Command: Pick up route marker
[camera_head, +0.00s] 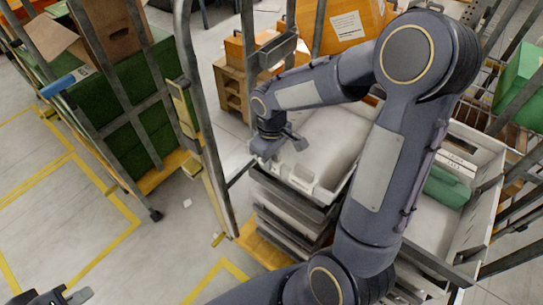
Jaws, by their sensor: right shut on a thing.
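My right gripper (278,147) is at the left side of a white tray (341,175) on top of a stack. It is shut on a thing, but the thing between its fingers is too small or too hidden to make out. I cannot pick out the route marker for sure. My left gripper (68,297) shows only partly at the bottom left edge, away from the stack and over the floor. I cannot tell how its fingers stand.
A metal-framed cage trolley with a green crate (130,140) stands at the left. A second white tray (437,214) at the right holds a green item (447,188). Orange boxes (345,22) are behind. Bare floor with yellow lines (95,215) lies at lower left.

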